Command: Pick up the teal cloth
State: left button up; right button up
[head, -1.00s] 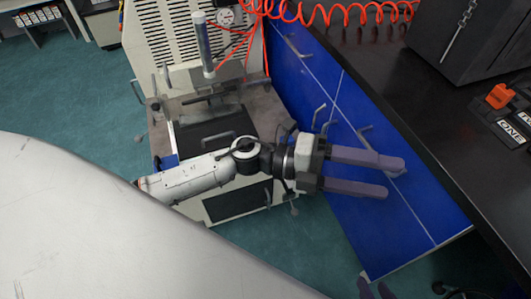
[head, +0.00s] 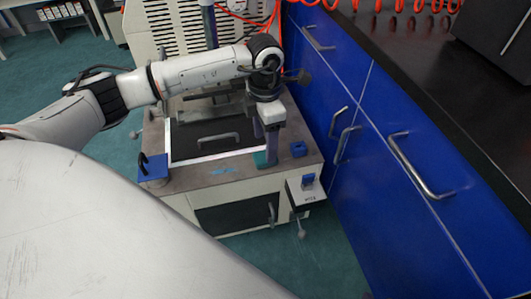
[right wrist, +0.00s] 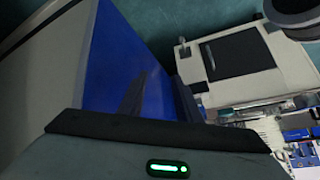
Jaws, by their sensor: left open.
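A small teal patch, which looks like the teal cloth (head: 260,159), shows at the front right of the machine's worktop in the head view. My left gripper (head: 266,148) points down right over it, with its fingers open and partly covering it. I cannot tell whether the fingers touch the cloth or straddle it.
The worktop (head: 215,180) carries a dark plate with a handle (head: 218,139), a blue tray (head: 153,168) and a small blue block (head: 299,149). Blue cabinets (head: 350,85) with metal handles stand close on the right, under a black counter (head: 440,95).

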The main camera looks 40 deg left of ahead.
pick_arm(q)
jog(key=f+b, duration=0.1)
jog(key=f, duration=0.1)
jog(key=f+b, duration=0.1)
jog(key=f, duration=0.2)
jog(key=shift+w+a+f, duration=0.1)
jog(key=shift+w+a, duration=0.05)
jog(key=shift+w, duration=0.05)
jog(key=shift+f, duration=0.25)
pick_arm(e)
jog(key=shift+w+a+r+t+y, duration=0.2)
jog(key=shift+a+r+y, duration=0.05)
jog(key=shift+a+r, duration=0.2)
jog(key=shift+w+a+r+t+y, duration=0.2)
jog(key=shift+a+r+y, duration=0.1)
jog(key=shift+r, duration=0.1)
